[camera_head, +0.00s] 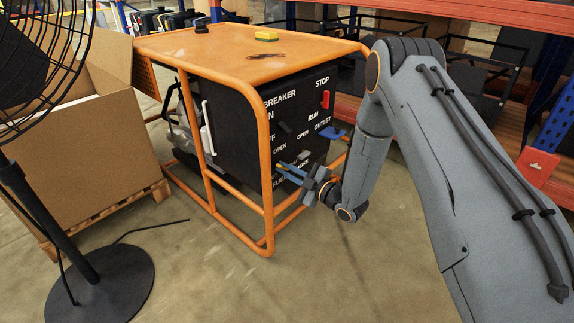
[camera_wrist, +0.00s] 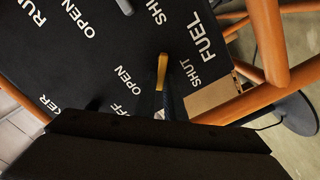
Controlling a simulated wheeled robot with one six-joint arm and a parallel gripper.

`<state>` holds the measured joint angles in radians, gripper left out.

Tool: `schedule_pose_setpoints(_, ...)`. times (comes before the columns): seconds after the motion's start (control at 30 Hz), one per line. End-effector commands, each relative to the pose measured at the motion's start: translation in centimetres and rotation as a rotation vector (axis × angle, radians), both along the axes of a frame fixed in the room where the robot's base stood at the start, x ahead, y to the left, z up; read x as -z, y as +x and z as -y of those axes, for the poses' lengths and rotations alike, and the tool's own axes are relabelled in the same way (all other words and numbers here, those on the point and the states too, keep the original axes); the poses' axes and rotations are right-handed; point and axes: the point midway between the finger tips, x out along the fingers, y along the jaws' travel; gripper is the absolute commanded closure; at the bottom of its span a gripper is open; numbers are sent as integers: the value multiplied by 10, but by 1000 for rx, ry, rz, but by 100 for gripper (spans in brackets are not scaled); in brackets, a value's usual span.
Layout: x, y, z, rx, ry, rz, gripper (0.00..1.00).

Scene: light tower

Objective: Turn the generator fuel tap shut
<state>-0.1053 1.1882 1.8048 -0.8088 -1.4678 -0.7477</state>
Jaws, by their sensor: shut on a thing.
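The generator (camera_head: 205,45) is a black panel box in an orange tube frame. The fuel tap's yellow lever (camera_wrist: 162,70) shows in the wrist view, between the OPEN and SHUT labels and beside the word FUEL. My gripper (camera_head: 292,174) is at the lower part of the panel, its narrow fingers shut on the yellow lever. In the wrist view the fingers (camera_wrist: 165,101) meet the lever's near end. The gripper body hides the lower part of that view. The tap's pivot cannot be made out.
Orange frame tubes (camera_wrist: 267,40) run close by on the right in the wrist view. A cardboard box (camera_head: 105,140) and a black fan (camera_head: 98,275) stand at left.

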Motion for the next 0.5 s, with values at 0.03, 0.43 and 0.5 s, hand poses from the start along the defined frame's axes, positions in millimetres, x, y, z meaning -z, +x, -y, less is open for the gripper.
schedule_pose_setpoints(0.03, 1, -2, 0, 0, -26, 31, 100)
schedule_pose_setpoints(0.43, 11, -6, -3, 0, -253, 322, 100)
schedule_pose_setpoints(0.5, 12, -6, -3, 1, -287, 367, 100)
